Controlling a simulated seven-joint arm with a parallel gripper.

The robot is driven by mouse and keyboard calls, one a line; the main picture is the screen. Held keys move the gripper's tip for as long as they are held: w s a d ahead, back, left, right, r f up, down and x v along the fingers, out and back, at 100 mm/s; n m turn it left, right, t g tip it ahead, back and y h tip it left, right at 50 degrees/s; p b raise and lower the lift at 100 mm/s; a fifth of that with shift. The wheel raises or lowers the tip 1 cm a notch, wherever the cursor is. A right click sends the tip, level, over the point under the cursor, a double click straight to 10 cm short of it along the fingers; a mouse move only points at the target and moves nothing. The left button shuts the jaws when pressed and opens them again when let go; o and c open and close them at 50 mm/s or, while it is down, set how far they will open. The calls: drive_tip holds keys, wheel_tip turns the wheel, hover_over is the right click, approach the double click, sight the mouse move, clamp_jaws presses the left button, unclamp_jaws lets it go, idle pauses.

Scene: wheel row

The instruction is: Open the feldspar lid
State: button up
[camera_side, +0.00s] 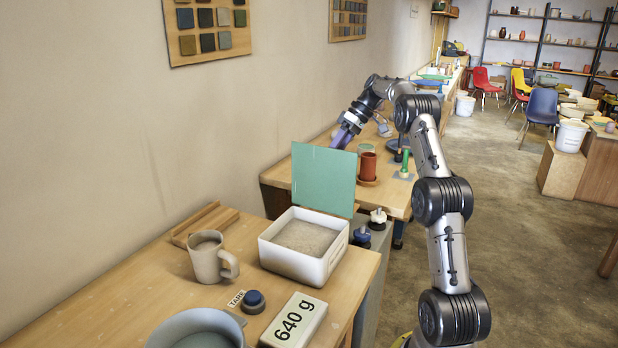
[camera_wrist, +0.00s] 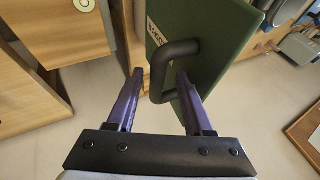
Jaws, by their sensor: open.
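The green lid (camera_side: 322,179) stands up steeply, open, at the far edge of a white box (camera_side: 297,269) with pale powder (camera_side: 305,237) in it.
A mug (camera_side: 207,257) stands left of the box. A dark button (camera_side: 253,301), a 640 g display (camera_side: 294,321) and a grey bowl (camera_side: 197,330) are in front. Two small knobbed things (camera_side: 378,217) sit right of the box. A red-brown cup (camera_side: 368,166) stands on the farther bench.

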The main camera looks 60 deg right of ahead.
drive_tip(key=a+f, duration=0.1)
drive_tip(key=a, duration=1.2)
drive_tip(key=a+f+n+h, duration=0.2)
drive_tip(key=a+f+h, duration=0.5)
drive_tip(key=a+f, duration=0.15)
drive_tip(key=s+a+r, duration=0.3)
drive_tip(key=r, duration=0.4)
drive_tip(key=s+a+r+t, duration=0.1)
drive_tip(key=s+a+r, duration=0.2)
drive_tip(key=r, duration=0.5)
drive_tip(key=shift+a+n, duration=0.3)
drive_tip(key=shift+n, duration=0.1)
drive_tip(key=shift+s, duration=0.1)
